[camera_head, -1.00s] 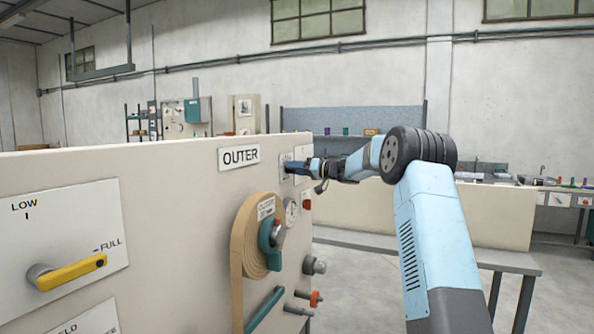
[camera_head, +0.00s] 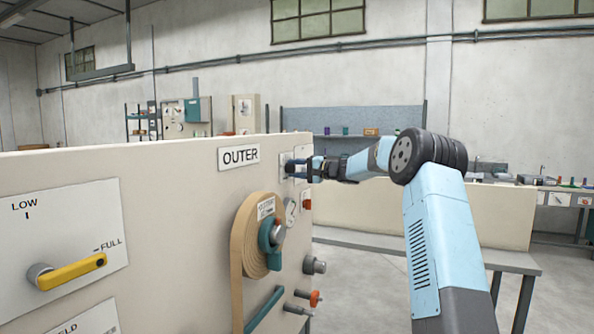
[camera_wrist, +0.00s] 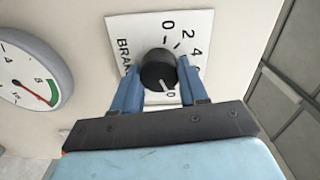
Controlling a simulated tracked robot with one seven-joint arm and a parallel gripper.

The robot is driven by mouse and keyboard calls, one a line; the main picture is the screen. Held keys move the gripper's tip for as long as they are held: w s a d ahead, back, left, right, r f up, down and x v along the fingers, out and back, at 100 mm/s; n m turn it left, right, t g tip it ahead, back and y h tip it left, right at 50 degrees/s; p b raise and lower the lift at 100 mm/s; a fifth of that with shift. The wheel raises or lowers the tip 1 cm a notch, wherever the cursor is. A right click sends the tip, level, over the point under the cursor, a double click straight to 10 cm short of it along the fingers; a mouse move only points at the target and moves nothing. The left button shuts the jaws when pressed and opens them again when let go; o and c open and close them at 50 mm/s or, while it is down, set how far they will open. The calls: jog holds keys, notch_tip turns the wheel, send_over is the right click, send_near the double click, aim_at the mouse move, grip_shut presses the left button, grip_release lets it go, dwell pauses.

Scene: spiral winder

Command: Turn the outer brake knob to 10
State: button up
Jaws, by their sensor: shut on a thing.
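The outer brake knob (camera_wrist: 158,70) is a black round knob with a white pointer line, on a white scale plate (camera_wrist: 202,24) in the wrist view. The plate shows part of the word BRAKE and the numbers 0, 2 and 4. The pointer aims down and slightly right, at a figure ending in 0 that is partly hidden by my gripper. My gripper (camera_wrist: 158,68) has one blue finger on each side of the knob and is shut on it.
A round gauge (camera_wrist: 28,78) sits left of the knob in the wrist view, its red needle between 8 and 10. Below in the head view are a tape roll (camera_head: 243,250), a grey knob (camera_head: 314,265) and an orange valve (camera_head: 314,298). A yellow lever (camera_head: 72,272) is at left.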

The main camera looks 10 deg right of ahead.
jog(key=shift+d+f+m, duration=0.1)
jog(key=shift+m, duration=0.5)
jog(key=o, duration=1.1)
jog(key=shift+w, duration=0.1)
jog(key=shift+c, duration=0.2)
jog(key=shift+d, duration=0.1)
jog(key=v, duration=1.3)
jog(key=shift+s+d, duration=0.2)
jog(key=shift+s, duration=0.05)
jog(key=shift+f, duration=0.1)
